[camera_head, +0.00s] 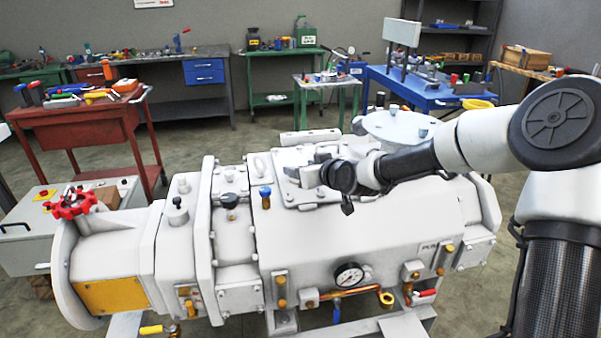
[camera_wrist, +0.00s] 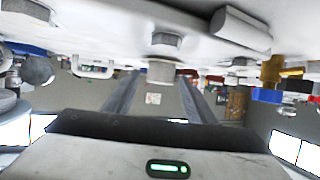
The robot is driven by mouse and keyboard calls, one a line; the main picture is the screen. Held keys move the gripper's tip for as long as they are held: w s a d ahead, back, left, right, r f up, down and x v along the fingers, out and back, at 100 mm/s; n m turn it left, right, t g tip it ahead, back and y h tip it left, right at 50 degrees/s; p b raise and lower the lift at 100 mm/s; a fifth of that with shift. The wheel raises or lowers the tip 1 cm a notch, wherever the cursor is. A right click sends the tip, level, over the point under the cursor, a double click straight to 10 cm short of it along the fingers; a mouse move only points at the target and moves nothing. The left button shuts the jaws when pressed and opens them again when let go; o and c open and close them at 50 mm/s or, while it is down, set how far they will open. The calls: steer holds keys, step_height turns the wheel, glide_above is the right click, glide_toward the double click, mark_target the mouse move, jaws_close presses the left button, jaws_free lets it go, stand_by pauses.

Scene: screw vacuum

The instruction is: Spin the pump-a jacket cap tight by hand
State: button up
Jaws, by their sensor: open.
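My gripper (camera_head: 308,176) is low over the top plate of the big off-white pump (camera_head: 350,225), pointing left. In the wrist view the pump surface fills the top of the picture, so it looks upside down. The two fingers of my gripper (camera_wrist: 160,82) stand apart there. A small grey hexagonal cap (camera_wrist: 162,70) shows between the finger lines, with space on both sides. I cannot tell for certain that it is the jacket cap. My gripper and wrist hide this spot in the head view.
A blue-topped brass fitting (camera_head: 265,194) and a black knob (camera_head: 229,201) stand up left of my gripper. A lifting eye (camera_wrist: 92,68) shows in the wrist view. A red handwheel (camera_head: 70,203) is at the pump's left. A blue table (camera_head: 425,88) is behind.

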steer(key=shift+w+a+f, duration=0.25)
steer(key=shift+w+a, duration=0.1)
steer(key=shift+w, duration=0.15)
steer(key=c, duration=1.1)
steer(key=shift+o, duration=0.2)
steer(key=shift+s+a+f+h+b, duration=0.15)
steer(key=shift+f+h+b, duration=0.15)
steer(key=shift+b, duration=0.4)
steer(key=shift+m+h+b, duration=0.4)
steer(key=shift+m+b, duration=0.1)
steer(key=shift+b, duration=0.15)
steer(key=shift+r+t, duration=0.25)
steer(key=shift+t, duration=0.05)
steer(key=o, duration=1.1)
steer(key=shift+c, duration=0.2)
